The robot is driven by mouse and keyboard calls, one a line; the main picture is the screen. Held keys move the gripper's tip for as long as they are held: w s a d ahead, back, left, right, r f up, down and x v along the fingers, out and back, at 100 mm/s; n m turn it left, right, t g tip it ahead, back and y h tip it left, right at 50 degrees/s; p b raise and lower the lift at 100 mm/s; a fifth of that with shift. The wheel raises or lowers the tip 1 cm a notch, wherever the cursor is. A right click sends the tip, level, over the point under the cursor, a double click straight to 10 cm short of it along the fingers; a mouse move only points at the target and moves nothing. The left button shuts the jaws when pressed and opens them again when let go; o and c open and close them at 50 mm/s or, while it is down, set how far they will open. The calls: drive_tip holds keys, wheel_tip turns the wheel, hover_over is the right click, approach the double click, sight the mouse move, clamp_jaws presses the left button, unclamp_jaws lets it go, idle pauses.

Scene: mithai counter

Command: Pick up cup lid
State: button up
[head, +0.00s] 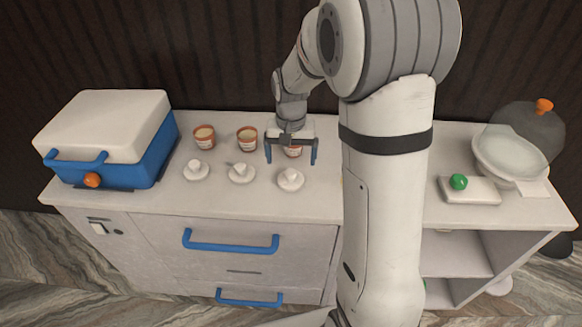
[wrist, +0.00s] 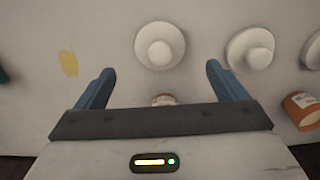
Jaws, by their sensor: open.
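Three white cup lids with round knobs lie in a row on the counter: a left lid (head: 196,170), a middle lid (head: 241,173) and a right lid (head: 290,180). The right lid shows in the wrist view (wrist: 160,46), ahead of and centred between my fingers; the middle lid (wrist: 250,48) is to its right. My gripper (head: 291,161) is open and empty above the counter, its blue fingers (wrist: 159,68) apart. In the head view it is just behind the right lid, over a cup (head: 293,152) that it mostly hides.
Two open orange-brown cups, the left (head: 204,137) and the middle (head: 247,138), stand behind the lids. A blue and white cooler box (head: 112,125) is at left. A white block with a green knob (head: 470,191) and a glass-domed dish (head: 507,157) are at right. The counter front is clear.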

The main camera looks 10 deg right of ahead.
sight(291, 171)
wheel_tip(291, 171, down, 7)
drive_tip(key=shift+w+r+p, duration=0.1)
drive_tip(key=shift+w+p, duration=0.05)
drive_tip(key=shift+p, duration=0.25)
drive_tip(key=shift+c, duration=0.4)
drive_tip(key=c, duration=0.9)
drive_tip(key=shift+r, duration=0.1)
drive_tip(key=shift+c, duration=0.2)
